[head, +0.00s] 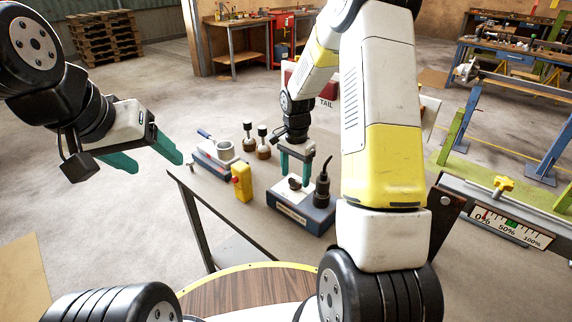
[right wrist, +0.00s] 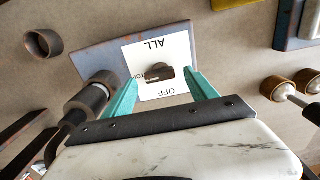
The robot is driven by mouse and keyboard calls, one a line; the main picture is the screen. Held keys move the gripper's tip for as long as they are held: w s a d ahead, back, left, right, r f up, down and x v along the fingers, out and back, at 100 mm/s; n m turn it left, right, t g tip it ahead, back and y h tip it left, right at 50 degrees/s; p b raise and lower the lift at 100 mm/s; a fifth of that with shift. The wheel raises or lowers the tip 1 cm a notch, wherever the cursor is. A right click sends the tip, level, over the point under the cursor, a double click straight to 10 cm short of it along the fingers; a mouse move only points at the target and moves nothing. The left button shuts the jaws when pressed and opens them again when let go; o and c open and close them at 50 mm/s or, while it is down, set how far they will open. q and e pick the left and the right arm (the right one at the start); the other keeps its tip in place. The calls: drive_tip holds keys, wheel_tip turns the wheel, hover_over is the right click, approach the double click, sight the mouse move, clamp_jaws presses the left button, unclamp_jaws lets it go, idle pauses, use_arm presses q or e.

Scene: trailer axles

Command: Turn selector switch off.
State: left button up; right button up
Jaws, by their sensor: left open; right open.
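The selector switch (head: 295,183) is a dark knob on a white plate, on top of a blue-grey box (head: 290,211) on the table. In the right wrist view the knob (right wrist: 160,72) lies crosswise between the labels ALL and OFF, which appear upside down. Another label at its left is partly hidden. I cannot tell which end is the pointer. My right gripper (head: 296,168) is open above the switch, pointing down. Its teal fingers (right wrist: 163,92) stand either side of the knob, apparently not touching it. My left gripper (head: 159,164) is open and empty, away at the left.
A black cylindrical connector with a cable (head: 322,190) stands at the box's right side, close to my right gripper. A yellow box with a red button (head: 242,182) stands to its left. Two knobbed brown pieces (head: 263,148) and a blue tray (head: 213,163) are behind.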

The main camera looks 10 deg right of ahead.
drive_tip(key=shift+f, duration=0.75)
drive_tip(key=c, duration=1.4)
